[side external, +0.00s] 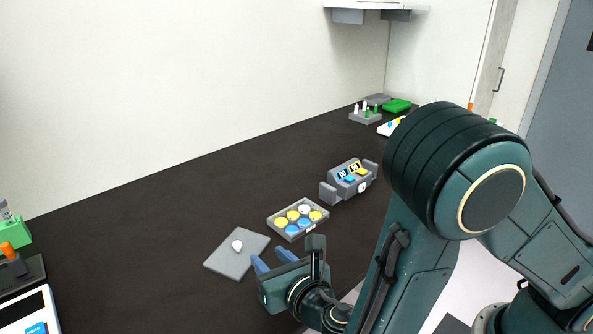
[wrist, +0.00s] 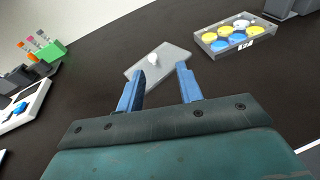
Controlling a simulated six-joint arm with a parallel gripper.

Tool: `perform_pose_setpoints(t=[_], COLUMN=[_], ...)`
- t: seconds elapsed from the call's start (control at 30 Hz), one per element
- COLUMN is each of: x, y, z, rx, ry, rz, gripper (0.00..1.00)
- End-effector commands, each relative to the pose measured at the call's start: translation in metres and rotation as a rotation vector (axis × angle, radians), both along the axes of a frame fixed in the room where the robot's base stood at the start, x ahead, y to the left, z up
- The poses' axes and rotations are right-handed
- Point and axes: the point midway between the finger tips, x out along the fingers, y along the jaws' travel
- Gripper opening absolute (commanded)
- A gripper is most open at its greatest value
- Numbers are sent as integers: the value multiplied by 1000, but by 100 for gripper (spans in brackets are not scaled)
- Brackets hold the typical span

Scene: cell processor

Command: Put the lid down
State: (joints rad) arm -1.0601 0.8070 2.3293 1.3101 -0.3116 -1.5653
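A flat grey plate (side external: 227,260) lies on the dark bench, with a small white rounded piece (side external: 237,245) on it. In the wrist view the plate (wrist: 172,68) lies beyond my fingertips, with the white piece (wrist: 153,59) near its middle. I cannot tell whether the plate with a knob or the white piece alone is the lid. My gripper (side external: 270,258) is just right of the plate in the side view. Its two blue fingers (wrist: 161,72) are spread apart, with nothing held between them.
A grey tray of yellow, blue and white round caps (side external: 271,222) sits close behind the plate. A grey device with small displays (side external: 327,195) stands farther back. Racks stand at the far end (side external: 365,118). A green rack (side external: 14,232) and a white panel (side external: 30,312) are at left.

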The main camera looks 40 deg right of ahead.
Motion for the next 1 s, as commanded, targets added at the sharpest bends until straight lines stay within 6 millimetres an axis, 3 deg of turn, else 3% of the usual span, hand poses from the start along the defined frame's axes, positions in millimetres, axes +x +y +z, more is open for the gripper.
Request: perform_pose_setpoints(t=[0.23,0.47,0.7,1.0], x=[8,1,-19,-56], y=[-55,-111,-156,-192], z=[24,44,63,89], rx=[306,667,1023,1432], ry=[19,24,9,-23], rz=[-259,-557,-844,-1160], gripper=[36,36,36,36])
